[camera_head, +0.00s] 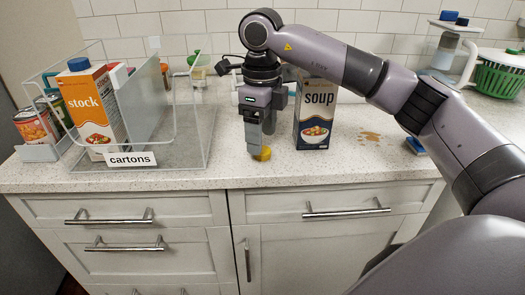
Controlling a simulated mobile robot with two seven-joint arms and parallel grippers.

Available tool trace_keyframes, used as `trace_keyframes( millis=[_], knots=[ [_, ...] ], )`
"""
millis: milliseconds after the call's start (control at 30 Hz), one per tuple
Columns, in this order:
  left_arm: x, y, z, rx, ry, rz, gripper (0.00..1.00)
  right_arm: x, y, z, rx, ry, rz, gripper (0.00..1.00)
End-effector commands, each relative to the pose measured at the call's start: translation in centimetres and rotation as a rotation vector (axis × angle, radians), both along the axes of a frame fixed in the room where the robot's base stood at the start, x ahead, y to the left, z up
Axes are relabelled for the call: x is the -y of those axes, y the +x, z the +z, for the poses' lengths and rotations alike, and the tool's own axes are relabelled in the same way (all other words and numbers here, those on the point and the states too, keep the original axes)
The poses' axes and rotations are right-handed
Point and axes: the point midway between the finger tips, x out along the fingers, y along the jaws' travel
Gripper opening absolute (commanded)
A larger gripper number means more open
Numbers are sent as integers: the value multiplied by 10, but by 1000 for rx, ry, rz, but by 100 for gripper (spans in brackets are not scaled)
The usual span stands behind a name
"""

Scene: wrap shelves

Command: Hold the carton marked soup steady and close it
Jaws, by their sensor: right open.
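The dark blue and white soup carton (315,112) stands upright on the counter, right of centre, with a bowl picture on its front. My arm hides its top, so I cannot see its opening. My right gripper (262,148) points down just left of the carton, apart from it, and is open. A small yellow cap (264,154) is on the counter at its fingertips. I cannot tell whether the cap lies between the fingers. My left gripper is not in view.
A clear bin labelled cartons (133,159) at left holds an orange stock carton (92,108); cans (36,127) stand beside it. A brown spill (370,136) and a blue sponge (415,146) lie right of the soup carton. A green basket (498,75) stands far right.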

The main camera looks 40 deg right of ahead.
Motion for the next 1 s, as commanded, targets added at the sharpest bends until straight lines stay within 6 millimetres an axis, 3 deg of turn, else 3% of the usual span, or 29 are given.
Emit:
trace_keyframes(
  millis=[200, 567, 600, 767, 800, 1000],
  knots=[
    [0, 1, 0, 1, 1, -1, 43, 1, 1, -28, -2, -1, 0, 68],
    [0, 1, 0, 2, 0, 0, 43, 1, 1, -30, 0, 0, 0, 68],
    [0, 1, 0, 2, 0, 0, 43, 1, 1, -30, 0, 0, 0, 64],
    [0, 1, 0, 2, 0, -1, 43, 1, 2, -30, 0, 0, 0, 12],
    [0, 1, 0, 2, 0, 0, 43, 1, 2, -30, 0, 0, 0, 9],
    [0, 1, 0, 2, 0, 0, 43, 1, 1, -30, 0, 0, 0, 8]
  ],
)
